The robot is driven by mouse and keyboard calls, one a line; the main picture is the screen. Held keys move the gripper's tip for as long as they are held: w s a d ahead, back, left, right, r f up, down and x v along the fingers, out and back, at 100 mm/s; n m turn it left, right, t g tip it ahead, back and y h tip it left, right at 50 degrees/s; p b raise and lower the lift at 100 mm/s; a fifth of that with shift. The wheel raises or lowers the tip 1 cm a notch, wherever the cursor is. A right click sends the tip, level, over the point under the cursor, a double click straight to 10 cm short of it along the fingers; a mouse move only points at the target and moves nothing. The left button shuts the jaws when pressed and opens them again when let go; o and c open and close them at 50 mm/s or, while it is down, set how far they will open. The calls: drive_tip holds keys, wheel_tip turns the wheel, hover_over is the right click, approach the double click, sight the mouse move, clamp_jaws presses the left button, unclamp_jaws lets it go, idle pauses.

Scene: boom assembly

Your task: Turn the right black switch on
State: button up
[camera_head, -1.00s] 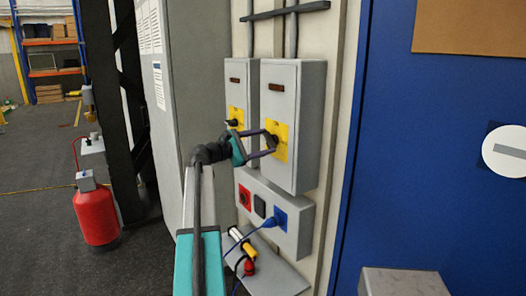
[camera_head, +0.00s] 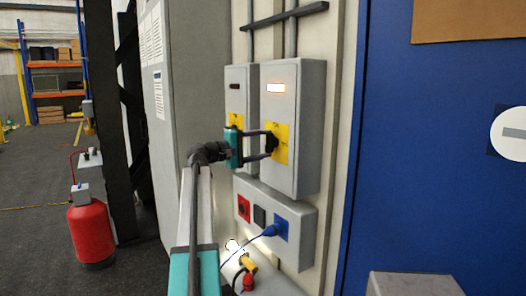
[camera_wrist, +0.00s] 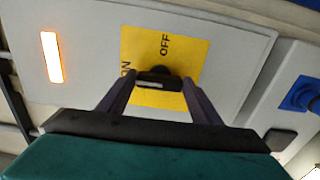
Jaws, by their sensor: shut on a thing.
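The right grey switch box (camera_head: 305,160) hangs on the wall with a yellow plate (camera_head: 281,143) on its front. The right black switch (camera_head: 272,142) sits on that plate; in the wrist view the black switch (camera_wrist: 158,78) is between my fingertips, with "ON" and "OFF" lettering on the yellow plate (camera_wrist: 190,52). My gripper (camera_head: 268,145) is shut on the switch; it also shows in the wrist view (camera_wrist: 155,90). The indicator window (camera_head: 275,88) at the top of the right box is lit bright, and the lit indicator shows in the wrist view (camera_wrist: 52,57).
A left grey switch box (camera_head: 236,92) stands close beside, partly behind my gripper. Below is a grey socket box (camera_head: 300,225) with a blue plug (camera_head: 270,230). A blue door (camera_head: 440,170) is at right, a red cylinder (camera_head: 91,232) at left.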

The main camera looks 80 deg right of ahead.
idle(0.3)
drive_tip(key=o, duration=1.1)
drive_tip(key=shift+c, duration=0.2)
drive_tip(key=shift+a, duration=0.1)
drive_tip(key=b+v, duration=0.1)
drive_tip(key=v, duration=1.2)
drive_tip(key=shift+w+a, duration=0.25)
drive_tip(key=shift+w, duration=0.05)
